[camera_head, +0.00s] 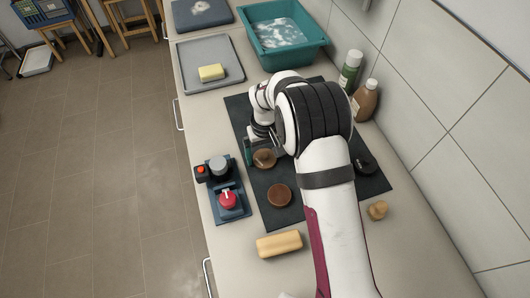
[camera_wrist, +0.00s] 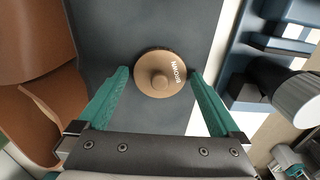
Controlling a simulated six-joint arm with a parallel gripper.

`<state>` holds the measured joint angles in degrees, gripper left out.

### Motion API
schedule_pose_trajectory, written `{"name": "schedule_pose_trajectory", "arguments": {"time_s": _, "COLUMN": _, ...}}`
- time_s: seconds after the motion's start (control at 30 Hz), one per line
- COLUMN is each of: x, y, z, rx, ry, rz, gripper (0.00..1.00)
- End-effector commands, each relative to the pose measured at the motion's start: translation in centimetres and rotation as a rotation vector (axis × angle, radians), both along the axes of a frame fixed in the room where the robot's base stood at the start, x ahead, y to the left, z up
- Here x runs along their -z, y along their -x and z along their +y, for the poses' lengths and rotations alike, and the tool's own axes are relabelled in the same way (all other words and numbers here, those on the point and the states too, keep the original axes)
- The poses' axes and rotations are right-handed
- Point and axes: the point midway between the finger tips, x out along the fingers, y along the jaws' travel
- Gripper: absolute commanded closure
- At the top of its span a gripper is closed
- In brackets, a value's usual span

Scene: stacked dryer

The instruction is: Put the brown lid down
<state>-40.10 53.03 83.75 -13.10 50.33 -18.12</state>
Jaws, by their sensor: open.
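The brown lid (camera_wrist: 160,84) is a round tan disc with a central knob and printed lettering. In the wrist view it lies between the tips of my gripper (camera_wrist: 160,74), with the teal fingers spread to either side. The fingers look open, with a small gap beside the lid. In the head view the lid (camera_head: 265,159) is over the dark mat (camera_head: 290,217), beside my gripper (camera_head: 250,152), which my arm partly hides. I cannot tell whether the lid rests fully on the mat. A darker brown round object (camera_head: 280,196) stands just below it in the head view.
A control box with a grey knob (camera_head: 218,165) and red knob (camera_head: 227,199) stands left of the mat. A tray with a sponge (camera_head: 211,73), a teal basin (camera_head: 283,36) and bottles (camera_head: 365,100) are farther back.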

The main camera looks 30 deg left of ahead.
Motion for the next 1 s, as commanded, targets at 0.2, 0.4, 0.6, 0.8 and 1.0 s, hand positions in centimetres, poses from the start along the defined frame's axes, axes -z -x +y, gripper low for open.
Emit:
{"name": "schedule_pose_trajectory", "arguments": {"time_s": 0.2, "x": -4.7, "y": -0.1, "z": 0.1, "rx": 0.0, "ry": -0.004, "rz": -0.005, "gripper": 0.0}}
{"name": "schedule_pose_trajectory", "arguments": {"time_s": 0.4, "x": -10.0, "y": -0.1, "z": 0.0, "rx": 0.0, "ry": -0.002, "rz": -0.004, "gripper": 0.0}}
{"name": "schedule_pose_trajectory", "arguments": {"time_s": 0.6, "x": -12.1, "y": 0.0, "z": 0.0, "rx": -0.001, "ry": -0.001, "rz": -0.001, "gripper": 0.0}}
{"name": "schedule_pose_trajectory", "arguments": {"time_s": 0.8, "x": -14.6, "y": 0.1, "z": -3.1, "rx": 0.098, "ry": -0.009, "rz": 0.005, "gripper": 0.0}}
{"name": "schedule_pose_trajectory", "arguments": {"time_s": 1.0, "x": -22.4, "y": 7.5, "z": -18.6, "rx": 0.642, "ry": -0.057, "rz": 0.051, "gripper": 0.0}}
